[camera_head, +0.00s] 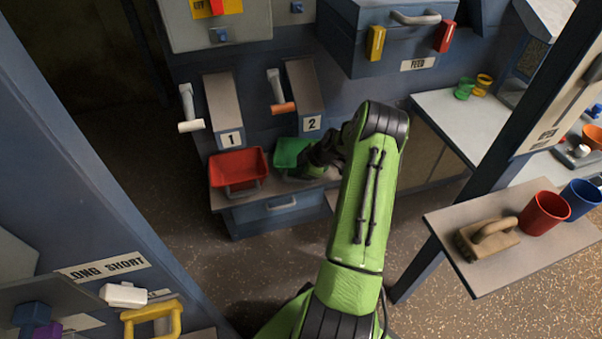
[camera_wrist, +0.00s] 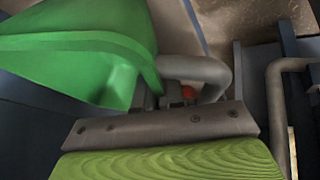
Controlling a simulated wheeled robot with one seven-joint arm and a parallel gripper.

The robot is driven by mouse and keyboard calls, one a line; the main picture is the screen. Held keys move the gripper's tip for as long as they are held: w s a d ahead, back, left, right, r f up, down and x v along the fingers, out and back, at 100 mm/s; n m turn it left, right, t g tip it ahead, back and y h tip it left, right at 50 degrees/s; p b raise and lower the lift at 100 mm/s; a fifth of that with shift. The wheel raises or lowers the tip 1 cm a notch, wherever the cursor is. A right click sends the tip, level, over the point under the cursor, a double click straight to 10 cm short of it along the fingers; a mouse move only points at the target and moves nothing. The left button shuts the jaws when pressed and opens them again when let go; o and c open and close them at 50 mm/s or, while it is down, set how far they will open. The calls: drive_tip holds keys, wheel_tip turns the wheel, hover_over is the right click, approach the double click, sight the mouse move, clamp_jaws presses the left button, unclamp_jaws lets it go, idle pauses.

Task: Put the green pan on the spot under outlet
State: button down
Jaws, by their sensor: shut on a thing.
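The green pan (camera_head: 291,152) is below the chute marked 2 (camera_head: 304,84), beside the red pan (camera_head: 238,167). My gripper (camera_head: 313,168) is at the green pan's near right side, partly hidden by my arm. In the wrist view the green pan (camera_wrist: 85,55) fills the upper left, with its grey handle (camera_wrist: 212,72) at my gripper (camera_wrist: 180,92). My gripper is shut on the green pan. Whether the pan rests on the ledge (camera_head: 222,199) or hangs just above it, I cannot tell. The spot under the pan is hidden.
The chute marked 1 (camera_head: 224,105) stands over the red pan. Levers with a white grip (camera_head: 190,126) and an orange grip (camera_head: 283,107) hang near the chutes. A drawer handle (camera_head: 281,204) juts out below. A shelf (camera_head: 500,255) with a brush and cups is at right.

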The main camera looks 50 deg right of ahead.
drive_tip(key=c, duration=1.2)
unclamp_jaws()
drive_tip(key=shift+c, duration=0.2)
drive_tip(key=shift+s+r, duration=0.1)
drive_tip(key=p+v, duration=0.3)
drive_tip(key=v, duration=0.9)
drive_tip(key=a+r+m+g+h, duration=0.1)
drive_tip(key=a+r+m, duration=0.1)
drive_tip(key=a+r, duration=0.8)
drive_tip(key=a+r+m+g+h, duration=0.1)
drive_tip(key=a+r, duration=0.7)
drive_tip(key=a, duration=0.5)
drive_tip(key=s+a+r+m, duration=0.2)
drive_tip(key=s+a, duration=0.3)
drive_tip(key=s, duration=0.3)
drive_tip(key=s+a+r+m+t, duration=0.1)
drive_tip(key=s+a+r+m, duration=0.1)
drive_tip(key=s+a, duration=0.4)
drive_tip(key=s+m, duration=0.1)
drive_tip(key=s, duration=0.1)
drive_tip(key=shift+s+a+r+m, duration=0.3)
drive_tip(key=shift+s+a, duration=0.05)
